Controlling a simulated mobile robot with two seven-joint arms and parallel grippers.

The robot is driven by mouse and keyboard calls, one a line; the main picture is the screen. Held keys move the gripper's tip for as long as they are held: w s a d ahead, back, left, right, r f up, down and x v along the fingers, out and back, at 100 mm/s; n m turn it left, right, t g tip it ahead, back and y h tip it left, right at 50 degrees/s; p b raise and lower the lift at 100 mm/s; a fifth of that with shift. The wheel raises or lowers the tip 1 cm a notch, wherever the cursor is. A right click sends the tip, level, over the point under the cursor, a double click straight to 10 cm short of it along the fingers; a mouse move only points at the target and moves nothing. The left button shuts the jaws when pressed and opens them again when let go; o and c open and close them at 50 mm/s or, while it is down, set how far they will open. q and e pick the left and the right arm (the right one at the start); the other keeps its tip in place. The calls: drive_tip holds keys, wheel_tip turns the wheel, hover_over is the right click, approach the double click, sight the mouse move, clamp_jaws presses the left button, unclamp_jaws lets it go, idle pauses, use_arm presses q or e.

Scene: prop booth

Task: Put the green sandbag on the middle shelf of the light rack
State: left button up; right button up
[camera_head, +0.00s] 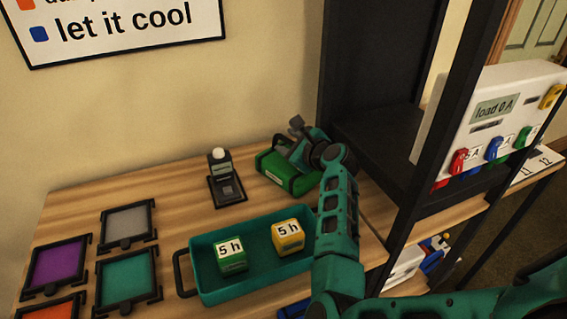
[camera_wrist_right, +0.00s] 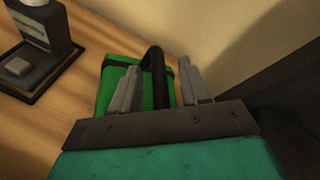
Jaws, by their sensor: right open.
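The green sandbag (camera_head: 283,178) lies on the wooden table near the wall. Its black handle stands up in the right wrist view, where the bag (camera_wrist_right: 118,77) also shows. My right gripper (camera_head: 297,155) is over the bag, partly hidden by its own arm in the head view. In the wrist view its fingers (camera_wrist_right: 158,66) are apart, with the black handle (camera_wrist_right: 157,82) between them; I cannot tell whether they touch it. The black light rack (camera_head: 407,210) stands right of the bag, with a dark shelf (camera_head: 385,140) visible. My left gripper is out of view.
A teal tray (camera_head: 207,287) with green (camera_head: 231,262) and yellow (camera_head: 288,245) "5 h" blocks is in front of the bag. A small black device (camera_head: 227,188) stands left of it. Coloured framed panels (camera_head: 126,279) lie further left.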

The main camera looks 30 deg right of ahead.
drive_tip(key=shift+s, duration=0.2)
drive_tip(key=shift+c, duration=0.3)
clamp_jaws()
idle(0.8)
drive_tip(key=shift+w+r, duration=0.15)
drive_tip(key=shift+r, duration=0.15)
